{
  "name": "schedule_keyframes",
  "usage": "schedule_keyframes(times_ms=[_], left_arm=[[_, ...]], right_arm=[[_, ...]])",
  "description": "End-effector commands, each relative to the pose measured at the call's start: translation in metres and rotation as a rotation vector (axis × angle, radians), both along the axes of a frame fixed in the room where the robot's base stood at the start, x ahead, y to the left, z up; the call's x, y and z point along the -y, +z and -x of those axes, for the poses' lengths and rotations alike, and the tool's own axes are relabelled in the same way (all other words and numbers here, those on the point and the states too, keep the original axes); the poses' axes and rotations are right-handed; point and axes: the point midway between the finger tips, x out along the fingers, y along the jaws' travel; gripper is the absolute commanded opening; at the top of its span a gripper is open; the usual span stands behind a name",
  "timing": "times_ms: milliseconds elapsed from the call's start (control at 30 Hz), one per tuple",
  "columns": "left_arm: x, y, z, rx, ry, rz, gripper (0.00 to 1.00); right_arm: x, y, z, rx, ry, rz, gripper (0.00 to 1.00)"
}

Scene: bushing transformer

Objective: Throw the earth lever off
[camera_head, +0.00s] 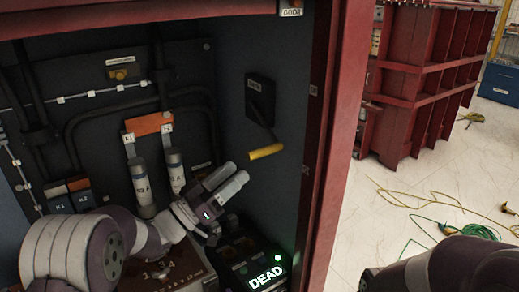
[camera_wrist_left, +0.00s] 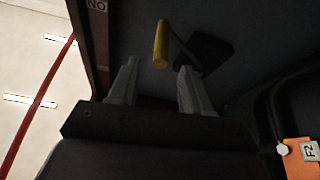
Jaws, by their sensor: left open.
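The earth lever is a dark arm with a yellow grip (camera_head: 266,152) on the right inner wall of the cabinet. It hangs down from a black labelled box (camera_head: 260,93). My left gripper (camera_head: 232,177) is open and empty, just below and left of the yellow grip, apart from it. In the left wrist view the yellow grip (camera_wrist_left: 161,44) shows beyond and between the two fingertips (camera_wrist_left: 157,68), with the black box (camera_wrist_left: 207,52) behind to the right. My right arm (camera_head: 445,268) shows at the bottom right; its gripper is not in view.
A red door frame (camera_head: 332,130) stands right of the lever. A panel with a lit DEAD sign (camera_head: 266,278) lies below my left gripper. Two fuse-like cylinders (camera_head: 175,170) hang under an orange block (camera_head: 147,124) at left. Cables (camera_head: 440,225) lie on the floor outside.

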Motion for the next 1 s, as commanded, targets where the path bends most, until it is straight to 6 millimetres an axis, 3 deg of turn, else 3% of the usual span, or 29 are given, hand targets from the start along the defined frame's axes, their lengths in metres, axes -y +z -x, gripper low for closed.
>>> schedule_keyframes(times_ms=[100,300,700,733,867,1000], left_arm=[[0.025,0.015,-0.017,0.002,-0.004,0.0,0.48],[0.053,0.029,-0.04,-0.001,0.001,-0.001,0.48],[0.063,0.033,-0.049,-0.001,0.004,0.0,0.48],[0.063,0.033,-0.049,-0.001,0.004,0.0,0.42],[0.063,0.033,-0.049,0.0,0.004,-0.001,0.0],[0.063,0.033,-0.048,-0.001,0.004,-0.001,0.0]], right_arm=[[0.0,0.01,0.0,0.0,0.0,0.0,0.77],[0.0,0.017,0.0,0.0,0.0,0.0,0.77],[0.0,0.018,0.0,0.0,0.0,0.0,0.77],[0.0,0.018,0.0,0.0,0.0,0.0,0.77],[0.0,0.018,0.0,0.0,0.0,0.0,0.77],[0.0,0.019,0.0,0.0,0.0,0.0,0.77]])
